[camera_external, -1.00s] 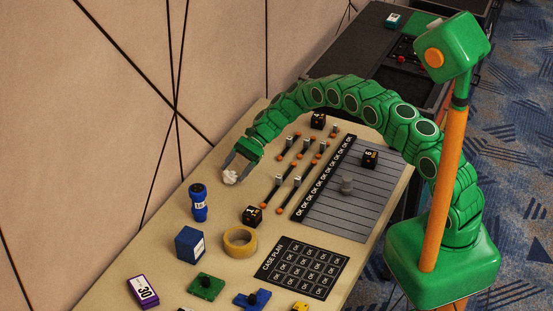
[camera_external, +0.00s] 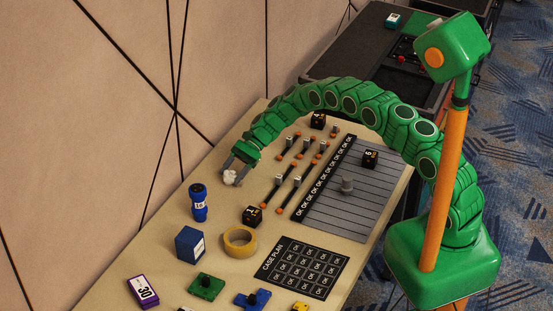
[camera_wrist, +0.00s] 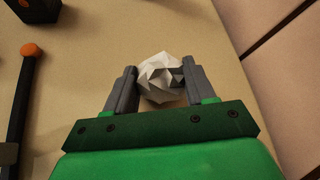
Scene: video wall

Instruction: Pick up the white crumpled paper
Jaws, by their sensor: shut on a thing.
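The white crumpled paper (camera_external: 230,178) is a small faceted ball near the wall side of the beige table (camera_external: 160,262). My gripper (camera_external: 234,174) is shut on it. In the wrist view the paper (camera_wrist: 160,78) sits between the two grey fingers of my gripper (camera_wrist: 157,83), which touch it on both sides. I cannot tell whether the paper rests on the table or is slightly above it.
A blue cylinder (camera_external: 198,203), a blue box (camera_external: 190,245), a tape roll (camera_external: 240,242) and a black numbered cube (camera_external: 251,215) stand nearby. Several orange-tipped black rods (camera_external: 272,190) lie to the right. The wall (camera_external: 120,120) is close on the left.

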